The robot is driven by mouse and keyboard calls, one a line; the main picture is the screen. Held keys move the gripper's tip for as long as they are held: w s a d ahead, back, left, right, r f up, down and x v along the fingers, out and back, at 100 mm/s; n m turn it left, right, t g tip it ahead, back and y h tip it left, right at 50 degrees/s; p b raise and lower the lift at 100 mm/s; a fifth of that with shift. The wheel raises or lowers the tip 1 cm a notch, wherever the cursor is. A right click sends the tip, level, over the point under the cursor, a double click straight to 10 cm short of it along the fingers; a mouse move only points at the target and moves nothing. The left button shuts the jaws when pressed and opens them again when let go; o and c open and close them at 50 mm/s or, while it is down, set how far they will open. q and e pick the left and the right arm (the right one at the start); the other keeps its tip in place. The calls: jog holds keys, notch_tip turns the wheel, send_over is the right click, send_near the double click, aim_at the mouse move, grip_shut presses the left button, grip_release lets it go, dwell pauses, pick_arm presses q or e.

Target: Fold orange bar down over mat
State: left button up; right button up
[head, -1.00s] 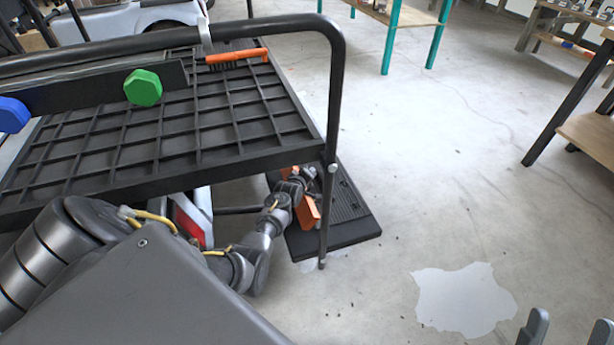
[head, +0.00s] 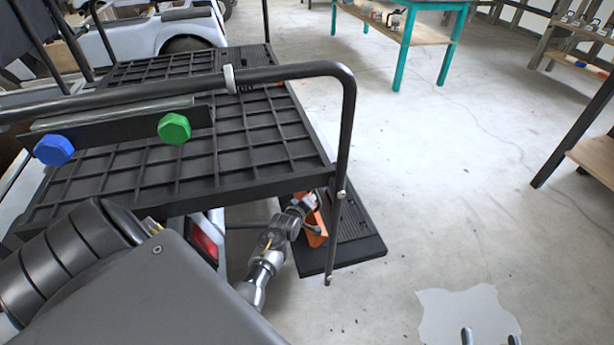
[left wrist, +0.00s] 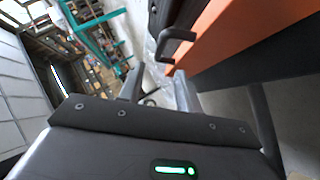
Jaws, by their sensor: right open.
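The orange bar (head: 314,229) shows in the head view below the front right corner of the black rack, beside the black ridged mat (head: 370,247) on the floor. In the left wrist view the orange bar (left wrist: 245,30) fills the upper right, with a dark handle (left wrist: 176,35) on its face.
The black grid rack (head: 250,135) with its bent tube rail (head: 346,115) overhangs my left arm. Green (head: 174,128) and blue (head: 54,149) knobs sit on the rail side. A teal-legged table (head: 401,50) stands at the back.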

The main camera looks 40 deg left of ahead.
jog(key=shift+w+d+f+h, duration=0.1)
jog(key=shift+d+f+h, duration=0.05)
jog(key=shift+f+h, duration=0.2)
